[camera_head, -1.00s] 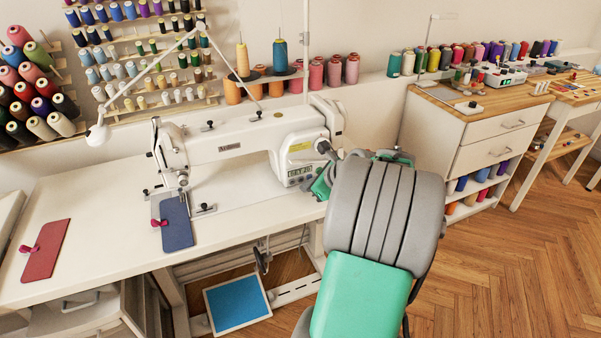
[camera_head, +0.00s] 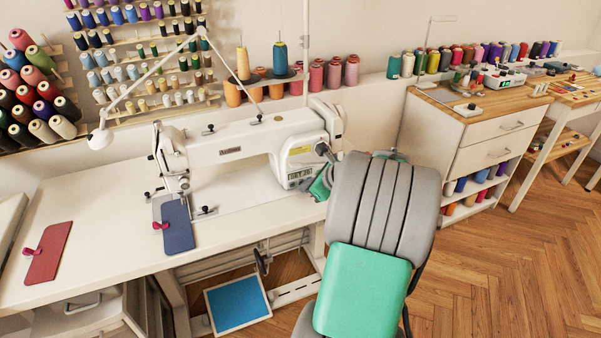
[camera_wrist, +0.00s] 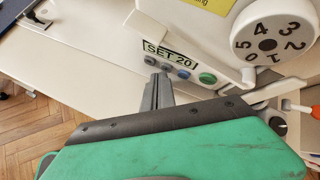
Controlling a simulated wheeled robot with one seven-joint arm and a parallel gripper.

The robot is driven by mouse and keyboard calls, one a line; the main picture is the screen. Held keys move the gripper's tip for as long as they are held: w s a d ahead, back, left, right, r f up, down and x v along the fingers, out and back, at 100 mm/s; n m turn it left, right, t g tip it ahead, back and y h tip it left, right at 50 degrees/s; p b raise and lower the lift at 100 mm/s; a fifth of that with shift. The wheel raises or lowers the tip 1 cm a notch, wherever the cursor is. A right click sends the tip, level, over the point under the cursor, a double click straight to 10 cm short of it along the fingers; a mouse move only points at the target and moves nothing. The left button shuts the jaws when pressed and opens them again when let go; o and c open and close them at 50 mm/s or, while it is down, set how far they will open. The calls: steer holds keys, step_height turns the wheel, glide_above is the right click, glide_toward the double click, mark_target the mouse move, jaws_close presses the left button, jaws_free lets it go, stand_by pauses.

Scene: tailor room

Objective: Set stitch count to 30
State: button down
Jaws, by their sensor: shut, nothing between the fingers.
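The white sewing machine (camera_head: 235,145) stands on the table, with its small display panel (camera_head: 299,174) at its right end. In the wrist view the display (camera_wrist: 167,54) reads "SET 20". Below it is a row of small buttons: greyish ones at the left, a blue one (camera_wrist: 182,72) and a larger green one (camera_wrist: 207,78) at the right. My gripper (camera_wrist: 159,77) is shut and empty. Its fingertips are just below the left buttons, close to the panel; I cannot tell whether they touch. In the head view my arm hides much of the gripper.
A numbered white dial (camera_wrist: 273,40) sits above the panel at right. A blue fabric piece (camera_head: 177,226) lies by the needle and a red one (camera_head: 48,252) lies at left on the white table (camera_head: 110,215). A drawer cabinet (camera_head: 470,140) stands at right.

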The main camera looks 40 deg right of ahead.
steer(key=shift+w, duration=0.15)
stand_by(0.5)
steer(key=shift+p, duration=0.3)
steer(key=shift+s+a+r+p, duration=0.1)
steer(key=shift+s+p, duration=0.4)
steer(key=s+p, duration=0.1)
steer(key=s, duration=0.1)
steer(key=s+a+p, duration=0.1)
steer(key=s+p, duration=0.1)
steer(key=s, duration=0.1)
steer(key=shift+a, duration=0.2)
steer(key=shift+s+a+p, duration=0.2)
steer(key=shift+s+p, duration=0.15)
steer(key=shift+s, duration=0.1)
stand_by(1.7)
